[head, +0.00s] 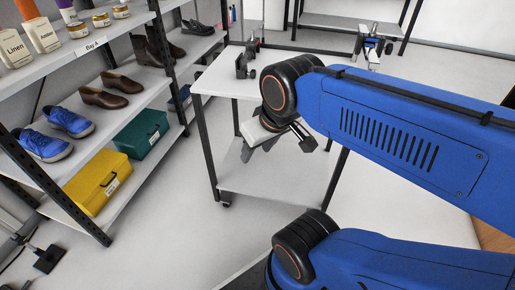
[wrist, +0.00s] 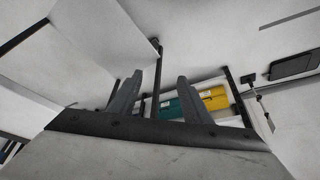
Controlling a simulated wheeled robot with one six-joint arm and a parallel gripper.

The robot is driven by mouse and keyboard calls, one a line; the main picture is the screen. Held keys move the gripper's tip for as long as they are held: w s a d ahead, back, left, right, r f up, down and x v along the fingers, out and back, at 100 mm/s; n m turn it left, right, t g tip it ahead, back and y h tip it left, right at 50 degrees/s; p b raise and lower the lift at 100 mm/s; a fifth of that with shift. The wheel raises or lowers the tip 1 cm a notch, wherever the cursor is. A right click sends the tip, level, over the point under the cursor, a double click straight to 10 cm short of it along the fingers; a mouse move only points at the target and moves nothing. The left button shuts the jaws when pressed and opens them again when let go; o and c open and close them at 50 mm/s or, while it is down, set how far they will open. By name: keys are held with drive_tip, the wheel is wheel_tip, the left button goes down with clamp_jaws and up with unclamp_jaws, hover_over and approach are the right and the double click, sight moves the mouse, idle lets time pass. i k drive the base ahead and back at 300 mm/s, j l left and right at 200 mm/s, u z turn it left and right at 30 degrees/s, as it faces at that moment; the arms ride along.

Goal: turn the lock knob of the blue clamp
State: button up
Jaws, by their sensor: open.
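My gripper (head: 254,138) hangs at the end of my blue arm, in front of a white two-level cart (head: 222,80). In the wrist view its two fingers (wrist: 159,96) are apart with nothing between them. A dark clamp-like device (head: 246,62) stands on the cart top, beyond my gripper and apart from it. Another device with a blue part (head: 371,46) stands farther back on the right. I cannot tell for sure which is the blue clamp, and no lock knob can be made out. Neither device is recognisable in the wrist view.
A shelf rack on the left holds jars, shoes, a yellow box (head: 97,182) and a green box (head: 141,135). The boxes also show in the wrist view, beyond the fingers. Another table (head: 330,21) stands at the back. The floor between rack and cart is clear.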

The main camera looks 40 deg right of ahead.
sight(388, 49)
drive_tip(key=z, duration=1.5)
drive_tip(key=l+u, duration=0.25)
drive_tip(key=l, duration=0.4)
drive_tip(key=l+u, duration=0.25)
drive_tip(key=l, duration=0.4)
drive_tip(key=k+l+u, duration=0.25)
drive_tip(key=l, duration=0.35)
drive_tip(key=i, duration=0.05)
